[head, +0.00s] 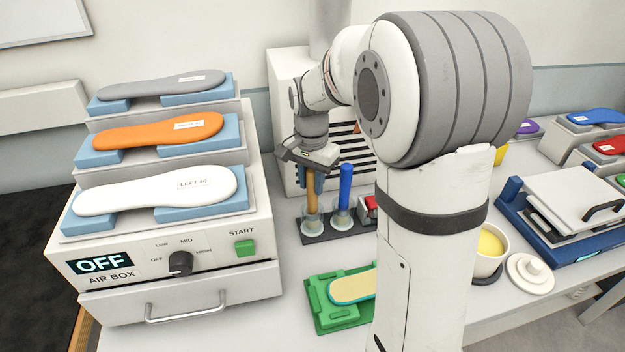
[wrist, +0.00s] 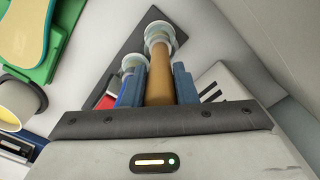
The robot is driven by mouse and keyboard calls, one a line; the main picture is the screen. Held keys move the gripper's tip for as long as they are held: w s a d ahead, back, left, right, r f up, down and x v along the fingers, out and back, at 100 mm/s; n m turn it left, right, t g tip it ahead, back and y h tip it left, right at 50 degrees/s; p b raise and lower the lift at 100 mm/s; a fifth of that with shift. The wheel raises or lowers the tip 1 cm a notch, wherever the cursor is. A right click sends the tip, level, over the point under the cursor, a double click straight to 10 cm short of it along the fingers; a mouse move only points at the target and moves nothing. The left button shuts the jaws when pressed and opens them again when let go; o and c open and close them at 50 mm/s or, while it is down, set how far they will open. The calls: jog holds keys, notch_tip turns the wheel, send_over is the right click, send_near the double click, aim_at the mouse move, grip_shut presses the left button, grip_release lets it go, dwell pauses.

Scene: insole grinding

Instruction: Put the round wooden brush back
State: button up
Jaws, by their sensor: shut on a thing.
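The round wooden brush (head: 311,190) has a tan handle and points downward, upright. My gripper (head: 313,180) is shut on its upper handle; the wrist view shows the handle (wrist: 159,86) between my two blue fingers. The brush's lower end lines up with the left clear cup (head: 312,224) of a dark holder (head: 343,236). I cannot tell whether it rests on the cup's bottom. A blue-handled brush (head: 346,183) stands in the right cup (head: 342,218), close beside my gripper.
A small red object (head: 370,204) sits right of the cups. A vented white box (head: 286,95) stands close behind. The air box (head: 160,275) is left. A green tray (head: 322,300) with an insole (head: 352,287) lies in front; a pot (head: 490,262) stands right.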

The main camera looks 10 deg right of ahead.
jog(key=shift+f, duration=0.2)
jog(key=o, duration=0.9)
jog(key=shift+r, duration=0.15)
